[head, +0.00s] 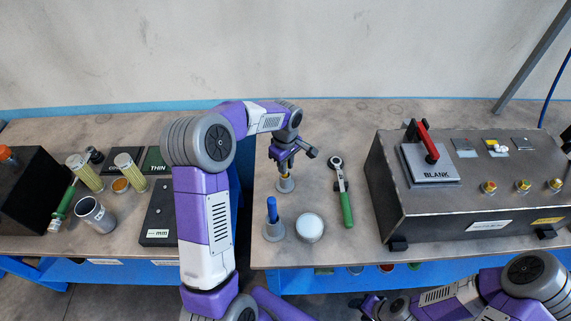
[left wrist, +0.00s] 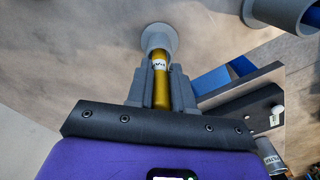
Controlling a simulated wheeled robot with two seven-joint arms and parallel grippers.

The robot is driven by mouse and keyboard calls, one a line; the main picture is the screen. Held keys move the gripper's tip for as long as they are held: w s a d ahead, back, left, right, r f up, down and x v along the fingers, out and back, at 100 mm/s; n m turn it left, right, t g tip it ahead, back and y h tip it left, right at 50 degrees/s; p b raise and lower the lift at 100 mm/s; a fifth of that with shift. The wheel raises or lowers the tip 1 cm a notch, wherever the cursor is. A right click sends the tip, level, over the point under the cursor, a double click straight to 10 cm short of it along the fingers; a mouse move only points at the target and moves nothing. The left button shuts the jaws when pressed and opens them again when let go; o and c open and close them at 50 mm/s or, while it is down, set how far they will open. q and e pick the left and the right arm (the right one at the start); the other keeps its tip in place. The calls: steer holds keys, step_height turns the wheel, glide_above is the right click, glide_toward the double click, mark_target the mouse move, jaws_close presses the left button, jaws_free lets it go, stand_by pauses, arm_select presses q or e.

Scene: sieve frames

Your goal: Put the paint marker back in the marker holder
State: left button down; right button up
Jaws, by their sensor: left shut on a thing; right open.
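My left gripper (head: 284,160) is shut on a gold-yellow paint marker (left wrist: 161,88) with a white label. In the left wrist view the marker lies between the two grey fingers. A small grey marker holder (head: 286,185) stands on the bench directly under this gripper, and its round flared form (left wrist: 160,36) shows at the marker's far end. The marker's end meets the holder; how deep it sits is hidden. My right gripper (head: 371,306) is open, low in the head view, away from the holder.
A grey holder with a blue marker (head: 272,210), a white round tub (head: 310,228) and a green-handled ratchet (head: 343,190) stand or lie nearby. A dark metal box (head: 440,215) with a red-handled clamp is to the right. A grey cup (head: 95,215) is left.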

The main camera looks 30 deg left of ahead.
arm_select(q)
steer(key=shift+f, duration=0.15)
steer(key=c, duration=1)
jaws_free()
step_height(320, 180, up, 12)
steer(key=shift+r+p, duration=0.25)
steer(key=shift+p, duration=0.6)
steer(key=shift+f, duration=0.1)
